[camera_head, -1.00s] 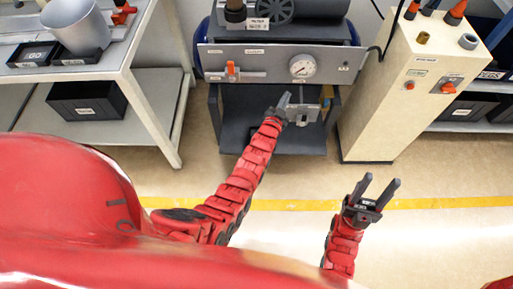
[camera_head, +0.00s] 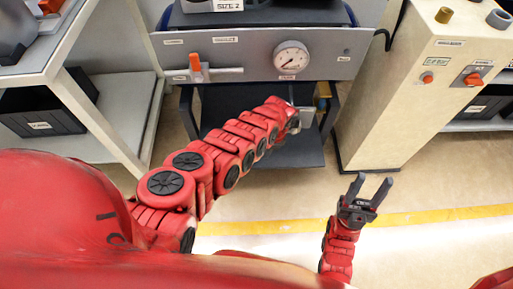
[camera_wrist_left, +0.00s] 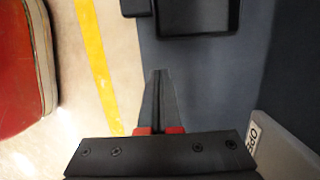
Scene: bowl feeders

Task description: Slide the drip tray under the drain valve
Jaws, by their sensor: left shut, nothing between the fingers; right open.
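My left gripper (camera_wrist_left: 160,74) is shut and empty in the left wrist view, its fingertips over a dark grey shelf surface. Just beyond the tips is a black shallow tray (camera_wrist_left: 197,34), probably the drip tray, cut off by the top edge; a gap shows between tips and tray. In the head view my left wrist reaches under the gauge panel and hides the tray; the fingers are hardly visible there. A brass-coloured part (camera_head: 322,92), possibly the drain valve, shows right of the wrist. My right gripper (camera_head: 366,190) is open and empty above the floor.
The grey panel (camera_head: 250,55) with a gauge (camera_head: 291,58) and an orange-handled lever (camera_head: 195,67) overhangs the dark lower shelf (camera_head: 225,107). A beige cabinet (camera_head: 400,100) stands to the right, a grey bench (camera_head: 60,60) to the left. Floor in front is clear.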

